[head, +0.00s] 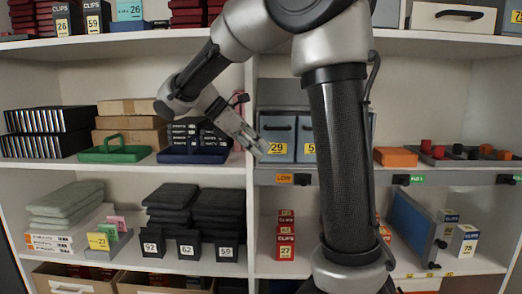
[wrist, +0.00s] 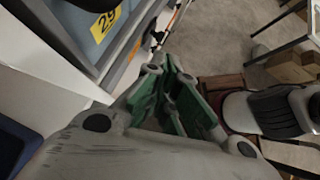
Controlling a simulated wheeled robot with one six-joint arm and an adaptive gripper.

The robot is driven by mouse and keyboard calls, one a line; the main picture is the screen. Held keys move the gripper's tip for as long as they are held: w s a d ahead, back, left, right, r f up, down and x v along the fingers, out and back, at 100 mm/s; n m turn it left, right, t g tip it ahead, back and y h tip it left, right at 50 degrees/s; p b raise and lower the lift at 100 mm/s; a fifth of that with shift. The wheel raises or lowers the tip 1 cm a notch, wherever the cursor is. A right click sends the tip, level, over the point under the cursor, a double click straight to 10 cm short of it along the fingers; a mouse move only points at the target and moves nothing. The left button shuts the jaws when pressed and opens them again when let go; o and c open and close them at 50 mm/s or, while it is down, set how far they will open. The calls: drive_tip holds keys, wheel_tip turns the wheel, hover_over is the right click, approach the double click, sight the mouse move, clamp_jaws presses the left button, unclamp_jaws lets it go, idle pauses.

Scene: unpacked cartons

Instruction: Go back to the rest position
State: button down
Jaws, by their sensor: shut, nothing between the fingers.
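My gripper (head: 262,148) shows in the head view at the end of my bent arm, in front of the middle shelf. Its fingertips overlap the lower front of the grey drawer labelled 29 (head: 277,128) in the picture; I cannot tell the gap. In the wrist view my gripper (wrist: 172,98) has green finger pads drawn together with nothing held. The drawer labelled 29 (wrist: 120,15) is at the upper left there. Part of my arm hides the right side of the drawer beside it.
A blue tray (head: 205,157) and a green tray (head: 112,154) stand on the shelf to the left. An orange box (head: 396,157) is to the right. A blue panel (head: 412,226) leans below. The wrist view shows open floor (wrist: 240,60), a table and cartons (wrist: 292,68).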

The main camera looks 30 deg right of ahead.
idle(0.3)
wheel_tip(320, 180, down, 8)
drive_tip(key=s+a+m+t+y, duration=0.2)
drive_tip(key=s+a+m+y, duration=0.1)
drive_tip(key=m+y, duration=0.15)
drive_tip(key=s+d+m+t+y, duration=0.2)
drive_tip(key=s+m+t+y, duration=0.2)
drive_tip(key=s+m, duration=0.5)
drive_tip(key=s+t, duration=0.1)
drive_tip(key=s, duration=0.4)
drive_tip(key=shift+t, duration=0.3)
drive_tip(key=shift+s+d+r, duration=0.1)
drive_tip(key=shift+s, duration=0.05)
